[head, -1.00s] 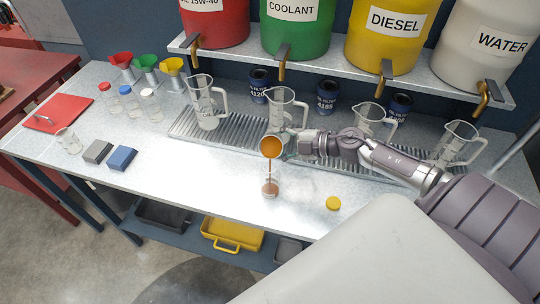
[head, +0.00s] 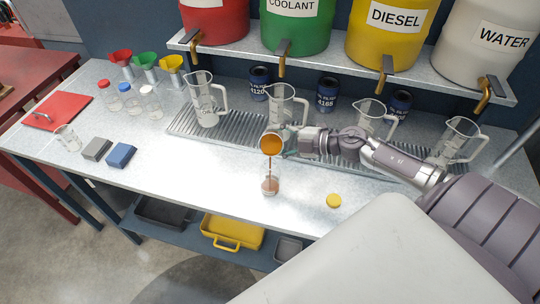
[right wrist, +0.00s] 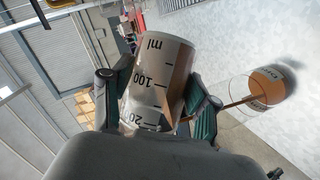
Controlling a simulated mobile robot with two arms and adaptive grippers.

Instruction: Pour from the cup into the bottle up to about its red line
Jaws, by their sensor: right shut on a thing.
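Brown liquid is in the bottle, also seen in the right wrist view (right wrist: 262,88). My left gripper is not in view.
A yellow cap (head: 333,201) lies right of the bottle. Clear jugs (head: 283,104) stand on the drip grate (head: 240,134) behind, under the drum shelf. Blue and grey blocks (head: 121,155), a glass (head: 68,138) and capped bottles (head: 130,100) are at left.

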